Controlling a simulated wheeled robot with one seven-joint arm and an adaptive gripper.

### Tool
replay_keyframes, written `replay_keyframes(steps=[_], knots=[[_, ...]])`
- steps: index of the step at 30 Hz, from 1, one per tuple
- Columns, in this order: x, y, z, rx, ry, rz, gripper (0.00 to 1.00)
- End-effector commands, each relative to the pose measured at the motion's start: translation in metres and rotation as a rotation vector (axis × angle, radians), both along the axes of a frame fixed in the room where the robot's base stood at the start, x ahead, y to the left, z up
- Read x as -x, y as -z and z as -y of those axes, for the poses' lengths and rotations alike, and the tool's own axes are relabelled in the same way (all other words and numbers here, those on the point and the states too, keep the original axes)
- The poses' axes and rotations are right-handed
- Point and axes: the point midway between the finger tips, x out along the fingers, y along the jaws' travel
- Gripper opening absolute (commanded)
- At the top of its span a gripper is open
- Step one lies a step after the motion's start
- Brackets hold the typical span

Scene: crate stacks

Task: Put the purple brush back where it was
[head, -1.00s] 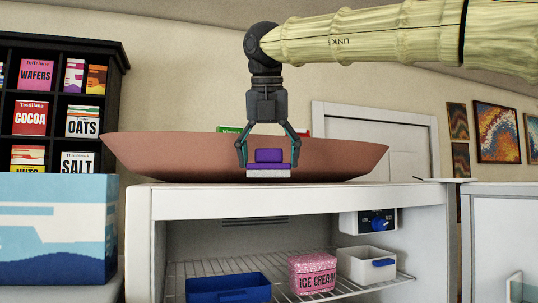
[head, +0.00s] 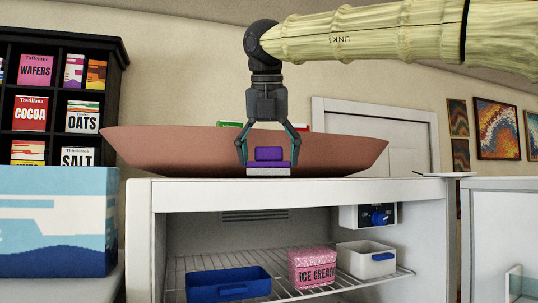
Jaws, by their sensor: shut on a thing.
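The purple brush (head: 269,155) has a purple top and a pale underside. It is in the middle of the head view, in front of a wide brown bowl (head: 180,150). My gripper (head: 269,165) points down with one finger on each side of the brush and is shut on it. The brush is level, at the top front edge of the white fridge (head: 290,195). I cannot tell whether its underside touches the fridge top.
The fridge is open below, with a blue bin (head: 228,284), a pink ice cream box (head: 313,267) and a white bin (head: 366,260) on its wire shelf. A blue patterned box (head: 55,225) stands left. Green and red items show partly behind the bowl.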

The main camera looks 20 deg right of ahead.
Motion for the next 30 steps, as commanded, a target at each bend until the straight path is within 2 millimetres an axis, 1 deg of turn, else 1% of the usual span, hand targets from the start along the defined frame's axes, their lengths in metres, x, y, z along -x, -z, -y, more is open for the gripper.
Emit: replay_keyframes(steps=[11, 12, 15, 26, 30], knots=[[0.0000, 0.0063, 0.0000, 0.000, 0.000, 0.000, 0.53], [0.0000, 0.0062, 0.0000, 0.000, 0.000, 0.000, 0.85], [0.0000, 0.0057, 0.0000, 0.000, 0.000, 0.000, 1.00], [0.0001, 0.0056, -0.0002, 0.000, 0.000, 0.000, 1.00], [0.0025, -0.0008, -0.0014, 0.000, 0.000, 0.000, 1.00]])
